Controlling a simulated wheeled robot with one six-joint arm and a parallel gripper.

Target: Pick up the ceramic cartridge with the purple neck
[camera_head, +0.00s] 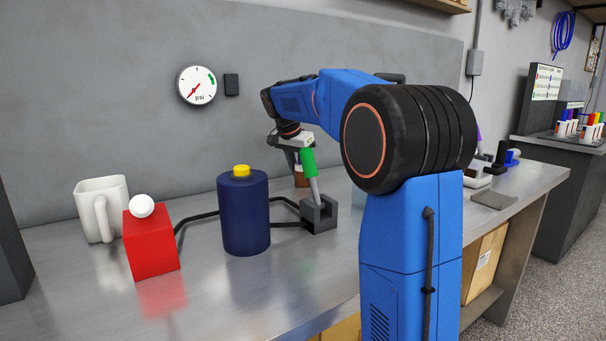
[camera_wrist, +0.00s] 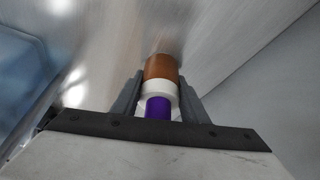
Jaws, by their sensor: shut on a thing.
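The cartridge with the purple neck (camera_wrist: 158,107) shows in the wrist view, with a white collar and a brown body (camera_wrist: 161,67). My gripper (camera_wrist: 160,88) is shut on it, one finger on each side of the collar. In the head view my gripper (camera_head: 296,150) is over the bench behind a green-handled tool. A brown part of the cartridge (camera_head: 300,177) shows below it, partly hidden by that tool. I cannot tell whether the cartridge touches the bench.
A dark blue cylinder (camera_head: 244,216), a red box (camera_head: 151,245) and a white mug (camera_head: 101,209) stand to the left on the metal bench (camera_head: 220,296). The wall is behind.

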